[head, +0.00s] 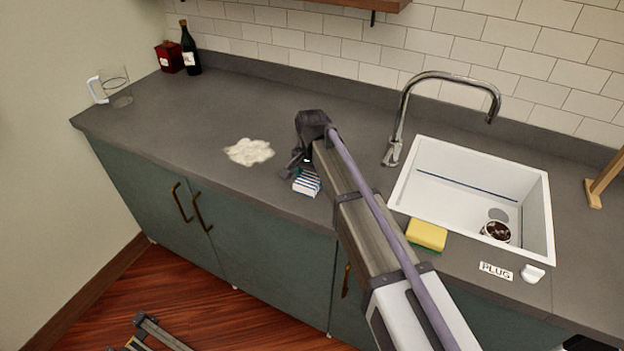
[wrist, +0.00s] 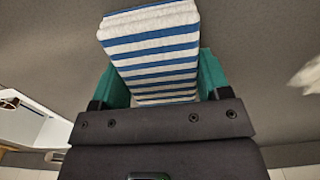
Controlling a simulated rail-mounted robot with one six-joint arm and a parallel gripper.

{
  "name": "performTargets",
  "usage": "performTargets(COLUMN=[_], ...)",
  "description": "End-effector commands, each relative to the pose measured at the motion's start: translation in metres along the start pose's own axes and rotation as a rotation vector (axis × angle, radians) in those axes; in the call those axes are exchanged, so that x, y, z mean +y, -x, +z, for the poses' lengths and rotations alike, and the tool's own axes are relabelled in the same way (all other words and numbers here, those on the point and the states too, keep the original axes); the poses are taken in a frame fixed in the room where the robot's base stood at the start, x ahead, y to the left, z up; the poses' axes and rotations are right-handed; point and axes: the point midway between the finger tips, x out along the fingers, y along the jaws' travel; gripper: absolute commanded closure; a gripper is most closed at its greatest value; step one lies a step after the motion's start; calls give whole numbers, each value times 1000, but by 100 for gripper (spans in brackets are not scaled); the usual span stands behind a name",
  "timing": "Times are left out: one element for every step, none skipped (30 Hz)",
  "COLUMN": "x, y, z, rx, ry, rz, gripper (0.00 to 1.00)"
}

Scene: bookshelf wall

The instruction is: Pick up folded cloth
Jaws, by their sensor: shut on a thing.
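The folded cloth (head: 307,182) is white with blue stripes. In the head view it is near the counter's front edge, left of the sink. My gripper (head: 298,171) is at the cloth, and my arm hides part of the area to its right. In the wrist view the cloth (wrist: 152,50) sits between the two green fingers of my gripper (wrist: 158,82), which are shut on it. I cannot tell whether the cloth still touches the counter.
A bottle (head: 190,50), red box (head: 169,57) and clear jug (head: 115,82) stand far left. The left counter is mostly clear.

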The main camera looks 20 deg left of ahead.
Motion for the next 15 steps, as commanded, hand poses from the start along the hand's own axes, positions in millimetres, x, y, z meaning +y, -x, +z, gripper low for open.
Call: performTargets(x=[0,0,0,0,0,0,0,0,0,0,0,0,0,0,0], y=[0,0,0,0,0,0,0,0,0,0,0,1,3,6,11], z=[0,0,0,0,0,0,0,0,0,0,0,0,0,0,0], rx=[0,0,0,0,0,0,0,0,0,0,0,0,0,0,0], ry=[0,0,0,0,0,0,0,0,0,0,0,0,0,0,0], rz=[0,0,0,0,0,0,0,0,0,0,0,0,0,0,0], gripper=[39,42,46,49,52,56,57,57,57,57,57,57,57,57,57])
